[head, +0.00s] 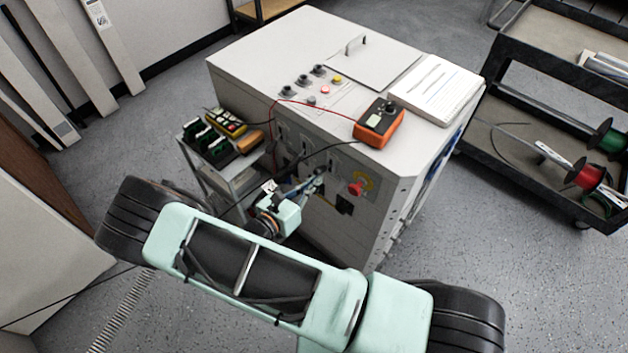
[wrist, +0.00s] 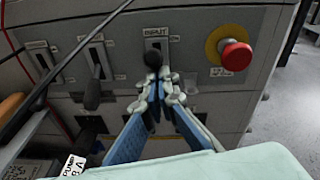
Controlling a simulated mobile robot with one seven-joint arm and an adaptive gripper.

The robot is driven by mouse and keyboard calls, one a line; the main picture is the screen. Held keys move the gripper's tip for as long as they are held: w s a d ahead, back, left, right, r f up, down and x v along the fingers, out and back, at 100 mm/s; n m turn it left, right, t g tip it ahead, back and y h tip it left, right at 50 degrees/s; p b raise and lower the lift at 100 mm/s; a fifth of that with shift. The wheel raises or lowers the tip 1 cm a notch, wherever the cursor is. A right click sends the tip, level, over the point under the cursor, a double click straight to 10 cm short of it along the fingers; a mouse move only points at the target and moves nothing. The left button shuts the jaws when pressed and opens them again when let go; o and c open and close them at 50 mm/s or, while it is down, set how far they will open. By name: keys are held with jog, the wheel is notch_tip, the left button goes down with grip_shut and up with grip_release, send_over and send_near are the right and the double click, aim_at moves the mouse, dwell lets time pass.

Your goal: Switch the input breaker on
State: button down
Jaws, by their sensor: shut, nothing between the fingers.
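The knob sits toward the lower part of the plate. My gripper (wrist: 160,78) is shut and empty, its blue and grey fingertips just below the knob in the wrist view. I cannot tell whether they touch it. In the head view my gripper (head: 317,180) is at the cabinet front, and the arm partly hides that area.
A red emergency button (wrist: 236,55) on a yellow ring is right of the breaker. Other lever switches (wrist: 92,92) are to the left, with a dark cable (wrist: 60,68) crossing there. An orange meter (head: 379,124) sits on the cabinet top (head: 262,60). A small cart (head: 195,160) stands left.

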jog(key=shift+w+r, duration=0.1)
jog(key=shift+r, duration=0.1)
dwell(0.3)
jog(key=s+a+f+b, duration=0.1)
jog(key=s+a+b, duration=0.2)
jog(key=s+a, duration=0.3)
jog(key=s, duration=0.4)
jog(key=shift+f+b, duration=0.15)
jog(key=shift+b, duration=0.2)
